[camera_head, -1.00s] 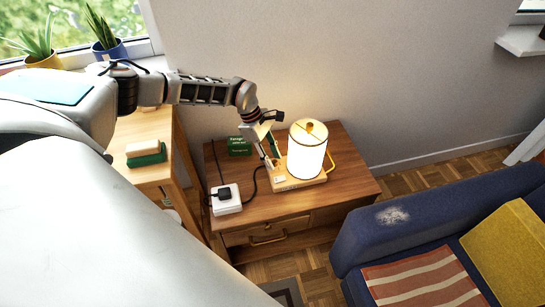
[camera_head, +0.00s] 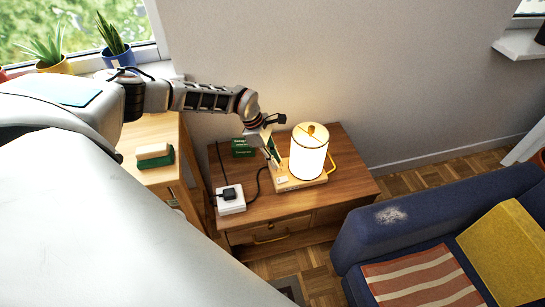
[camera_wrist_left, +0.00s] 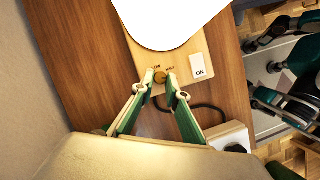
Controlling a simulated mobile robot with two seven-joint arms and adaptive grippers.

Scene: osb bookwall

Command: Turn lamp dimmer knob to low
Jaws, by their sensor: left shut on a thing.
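The lamp (camera_head: 308,152) glows on a wooden cabinet, with a white cylindrical shade and a light wood base (camera_head: 301,183). In the left wrist view the base carries a round brass-coloured dimmer knob (camera_wrist_left: 159,76), with small lettering beside it that seems to include "LOW", and a white switch marked "ON" (camera_wrist_left: 202,66). My left gripper (camera_head: 275,170) reaches down at the left side of the lamp. In the left wrist view its green-and-cream fingers (camera_wrist_left: 161,88) are shut on the knob, one on each side. The head view hides the knob.
A white power strip (camera_head: 231,202) with a black plug lies left on the cabinet (camera_head: 265,207). A green box (camera_head: 243,148) stands behind it. A blue sofa (camera_head: 430,230) is at the right. A wooden shelf unit (camera_head: 150,130) stands at the left.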

